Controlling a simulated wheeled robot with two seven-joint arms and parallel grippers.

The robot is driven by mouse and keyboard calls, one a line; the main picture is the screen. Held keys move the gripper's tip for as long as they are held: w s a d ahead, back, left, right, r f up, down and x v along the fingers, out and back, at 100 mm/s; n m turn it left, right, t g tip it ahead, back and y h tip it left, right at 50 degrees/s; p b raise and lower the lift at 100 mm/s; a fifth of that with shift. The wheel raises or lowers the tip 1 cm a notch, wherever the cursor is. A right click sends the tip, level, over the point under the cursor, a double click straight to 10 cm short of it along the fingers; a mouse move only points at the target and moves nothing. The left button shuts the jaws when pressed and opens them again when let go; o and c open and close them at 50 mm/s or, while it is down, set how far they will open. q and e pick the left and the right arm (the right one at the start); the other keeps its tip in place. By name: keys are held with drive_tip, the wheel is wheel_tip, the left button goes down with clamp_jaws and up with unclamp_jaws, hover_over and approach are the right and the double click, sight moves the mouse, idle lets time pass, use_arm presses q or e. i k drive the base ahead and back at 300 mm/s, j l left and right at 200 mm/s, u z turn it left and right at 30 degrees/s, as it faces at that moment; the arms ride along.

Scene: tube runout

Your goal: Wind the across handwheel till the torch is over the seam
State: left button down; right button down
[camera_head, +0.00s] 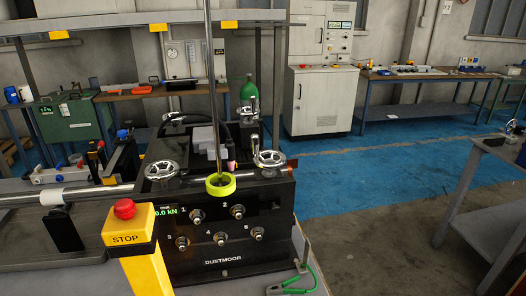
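A dark machine (230,226) stands in front of me with "DUSTMOOR" on its front panel. Chrome handwheels sit on it: one at its left (162,170), one at its right (269,158), and a smaller one behind (248,113). I cannot tell which is the across handwheel. A small pinkish nozzle (231,166), perhaps the torch, hangs from a dark cable near the middle. A bright tube (110,191) runs in from the left. The seam cannot be made out. Neither of my grippers is in view.
A yellow post with a red stop button (124,209) stands at the front left. A dark bench (500,150) stands right; blue floor between is clear.

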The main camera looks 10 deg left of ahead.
sight(268, 164)
drive_tip(key=l, duration=0.45)
drive_tip(key=k+l+u, duration=0.1)
drive_tip(key=l, duration=0.35)
drive_tip(key=k+l, duration=0.15)
drive_tip(key=l, duration=0.3)
drive_tip(key=l+u, duration=0.1)
drive_tip(key=l, duration=0.35)
drive_tip(key=k+l, duration=0.2)
drive_tip(key=l, duration=0.25)
drive_tip(key=k+l, duration=0.1)
drive_tip(key=l, duration=0.35)
drive_tip(key=i+u, duration=0.05)
